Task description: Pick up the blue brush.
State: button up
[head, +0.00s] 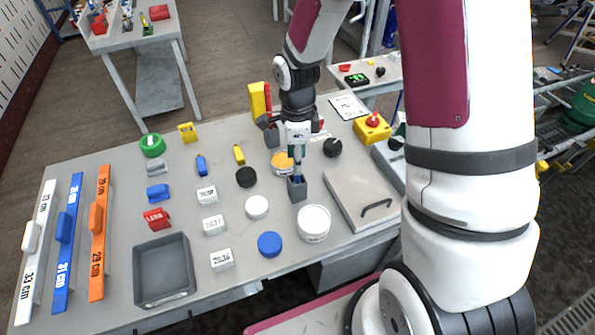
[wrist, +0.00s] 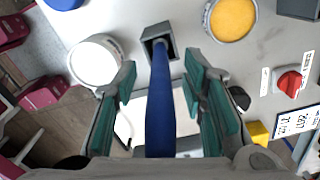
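The blue brush (wrist: 160,105) stands in a small grey square holder (wrist: 158,42), its long blue handle pointing up toward the wrist camera. In the head view the holder (head: 298,190) is at the middle of the table, with a bit of the blue brush (head: 297,180) showing at its mouth. My gripper (wrist: 163,88) is open, with its green-padded fingers on either side of the handle and visible gaps at both sides. In the head view my gripper (head: 299,152) is right above the holder. The lower end of the brush is hidden in the holder.
A white can (head: 313,224) and an orange-topped can (head: 282,164) stand close to the holder. A flat metal panel with a handle (head: 350,205) lies to the right. Several caps and labelled blocks lie left, with a grey tray (head: 162,270) at front left.

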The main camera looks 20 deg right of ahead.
jog(key=shift+f, duration=0.1)
grip_shut()
